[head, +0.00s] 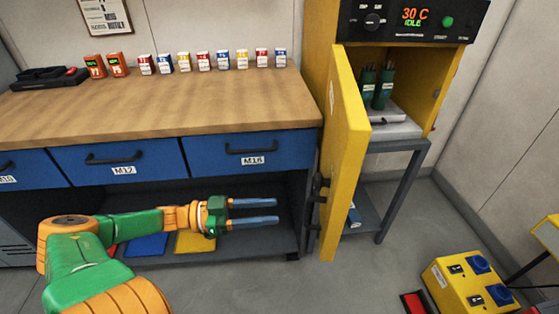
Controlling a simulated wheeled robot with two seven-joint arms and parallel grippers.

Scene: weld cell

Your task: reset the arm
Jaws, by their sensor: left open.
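My left arm comes in from the lower left, green and orange. Its left gripper (254,212) is open, with two blue-grey fingers pointing right and nothing between them. It is in front of the open lower shelf of the workbench (160,95), left of the yellow cabinet door. My right gripper is not in view.
A yellow oven (318,40) reads 30 C IDLE; its door (345,150) stands open toward me. Green canisters (383,88) are inside. Several small boxes (204,62) line the wooden top. A yellow power box (462,284) sits on the floor at lower right.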

